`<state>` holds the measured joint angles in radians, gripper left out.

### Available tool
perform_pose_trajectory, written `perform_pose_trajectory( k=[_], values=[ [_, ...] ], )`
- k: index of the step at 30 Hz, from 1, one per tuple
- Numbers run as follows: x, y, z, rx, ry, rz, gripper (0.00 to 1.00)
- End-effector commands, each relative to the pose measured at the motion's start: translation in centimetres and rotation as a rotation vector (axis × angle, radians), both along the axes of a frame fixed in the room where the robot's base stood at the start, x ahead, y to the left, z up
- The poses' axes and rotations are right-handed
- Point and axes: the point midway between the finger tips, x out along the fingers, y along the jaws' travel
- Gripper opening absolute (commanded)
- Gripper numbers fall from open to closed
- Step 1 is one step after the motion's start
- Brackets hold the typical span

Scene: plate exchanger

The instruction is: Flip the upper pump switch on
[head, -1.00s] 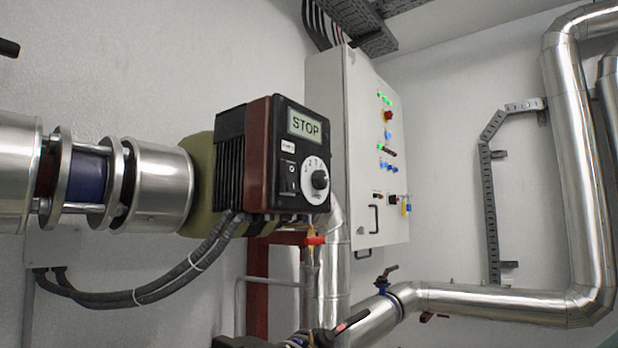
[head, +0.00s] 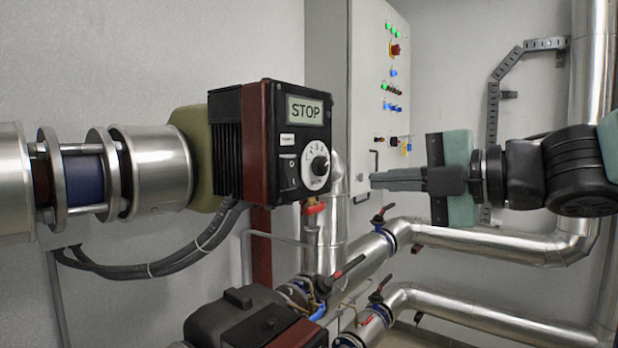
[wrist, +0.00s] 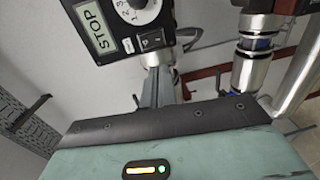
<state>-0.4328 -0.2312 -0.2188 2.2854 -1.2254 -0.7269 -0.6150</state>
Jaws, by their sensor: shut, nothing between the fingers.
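The upper pump's control box (head: 290,145) is black and dark red, and its display (head: 305,110) reads STOP. The black rocker switch (head: 289,172) is on its front face, left of a white dial (head: 317,167). The wrist view shows the switch (wrist: 151,40) beyond my fingers, with the STOP display (wrist: 93,27) to the left. My gripper (head: 373,181) is shut and empty, to the right of the control box and clear of it, its fingers pointing left. The fingers (wrist: 156,85) also show in the wrist view.
A grey electrical cabinet (head: 362,70) stands behind on the wall. A lower pump (head: 245,320) and silver pipes with valve levers (head: 383,214) lie below. Black cables (head: 215,235) hang under the control box. Open space lies between box and gripper.

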Motion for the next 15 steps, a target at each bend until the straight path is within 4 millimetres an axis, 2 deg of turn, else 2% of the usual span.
perform_pose_trajectory(
  k=[8,15],
  values=[
    [0.9,1.1,-0.1,0.0,0.004,0.001,0.0],
    [3.6,4.8,-0.6,-0.001,0.009,0.001,0.0]
  ],
)
